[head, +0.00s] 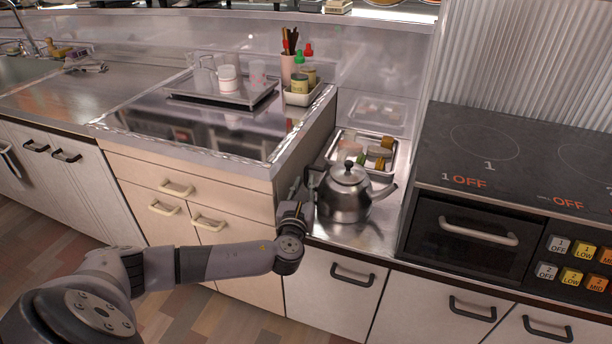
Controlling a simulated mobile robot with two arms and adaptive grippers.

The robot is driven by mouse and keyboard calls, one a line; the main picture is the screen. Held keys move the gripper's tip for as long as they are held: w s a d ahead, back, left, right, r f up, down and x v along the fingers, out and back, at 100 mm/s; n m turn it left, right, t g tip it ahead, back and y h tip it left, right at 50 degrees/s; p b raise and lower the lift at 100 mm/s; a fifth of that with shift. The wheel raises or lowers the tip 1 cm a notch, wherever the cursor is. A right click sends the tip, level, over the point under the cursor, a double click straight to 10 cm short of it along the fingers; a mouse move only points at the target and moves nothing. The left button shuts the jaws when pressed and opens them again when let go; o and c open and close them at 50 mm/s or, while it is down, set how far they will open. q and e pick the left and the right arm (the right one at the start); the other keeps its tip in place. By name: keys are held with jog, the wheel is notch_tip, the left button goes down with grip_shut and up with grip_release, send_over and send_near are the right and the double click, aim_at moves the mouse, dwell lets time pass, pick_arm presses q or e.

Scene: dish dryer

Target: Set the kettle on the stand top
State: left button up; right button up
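A shiny steel kettle (346,197) with a domed lid stands upright on the low steel counter, its spout to the right. My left gripper (304,192) is at the kettle's left side, by its handle. The fingers are small and partly merge with the handle, so I cannot tell whether they are closed on it. A raised stand with a glossy dark top (165,122) and a metal rim is to the left of the kettle, higher than the counter. My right gripper is not in view.
A tray (188,95) with cups and a white holder (300,98) with bottles occupy the stand's back. Its front is clear. Behind the kettle is a steel container (392,170) of food items. A stove (497,190) stands close on the right.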

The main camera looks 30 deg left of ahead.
pick_arm(q)
jog(key=p+v, duration=0.1)
jog(key=v, duration=0.6)
jog(key=shift+s+d, duration=0.15)
jog(key=shift+s, duration=0.15)
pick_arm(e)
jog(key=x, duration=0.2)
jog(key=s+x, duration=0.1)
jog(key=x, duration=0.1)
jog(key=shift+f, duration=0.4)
